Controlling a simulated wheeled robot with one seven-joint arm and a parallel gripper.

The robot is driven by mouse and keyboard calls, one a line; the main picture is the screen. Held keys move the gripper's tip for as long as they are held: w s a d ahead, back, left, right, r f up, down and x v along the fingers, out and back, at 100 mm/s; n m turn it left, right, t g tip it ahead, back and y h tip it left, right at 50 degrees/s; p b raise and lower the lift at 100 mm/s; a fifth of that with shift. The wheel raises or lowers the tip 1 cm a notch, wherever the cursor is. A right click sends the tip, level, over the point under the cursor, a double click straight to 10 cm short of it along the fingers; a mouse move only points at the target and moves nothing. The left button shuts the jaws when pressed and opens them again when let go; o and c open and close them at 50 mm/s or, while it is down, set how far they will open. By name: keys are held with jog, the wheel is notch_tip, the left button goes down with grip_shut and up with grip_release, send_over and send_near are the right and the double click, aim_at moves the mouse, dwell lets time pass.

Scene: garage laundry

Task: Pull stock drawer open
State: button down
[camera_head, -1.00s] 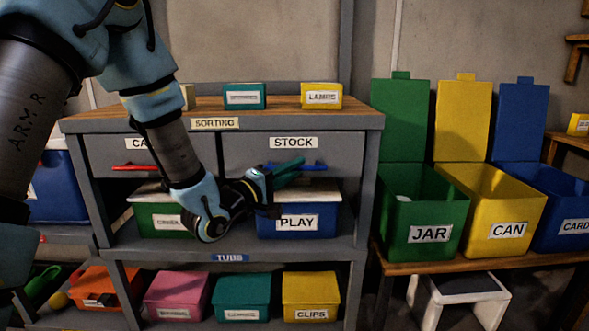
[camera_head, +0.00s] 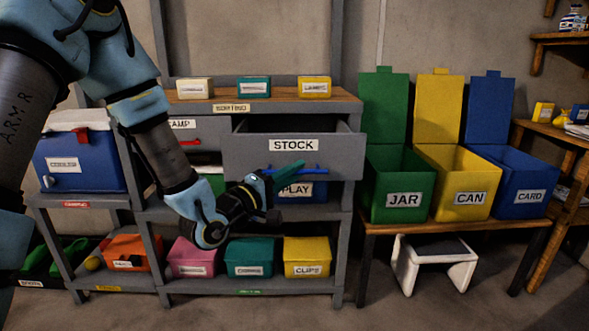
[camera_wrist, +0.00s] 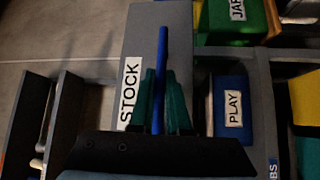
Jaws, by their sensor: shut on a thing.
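The grey stock drawer (camera_head: 247,158) is pulled out from the shelf unit, and its dark inside shows above the front panel. Its white STOCK label also shows in the wrist view (camera_wrist: 130,92). A blue bar handle (camera_head: 318,170) runs along the lower front; in the wrist view the handle (camera_wrist: 162,60) passes between the green fingers. The wrist view shows the gripper (camera_wrist: 160,100) with a finger on each side of the bar.
The blue PLAY box (camera_head: 308,191) sits just below the drawer, partly hidden. The CAMP drawer (camera_head: 215,128) at left has a red handle. Yellow, teal and cream boxes stand on the top.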

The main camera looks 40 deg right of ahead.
jog(key=shift+s+a, duration=0.15)
jog(key=c, duration=0.9)
grip_release()
jog(key=shift+s+a+f+p, duration=0.2)
jog(key=shift+a+p, duration=0.3)
jog(key=shift+a, duration=1.25)
jog(key=shift+s+a+f+p, duration=0.15)
jog(key=shift+a+f+p, duration=0.25)
jog(key=shift+a, duration=1.4)
jog(key=shift+s+a+f+p, duration=0.15)
jog(key=shift+a+p, duration=0.45)
jog(key=shift+a, duration=1.15)
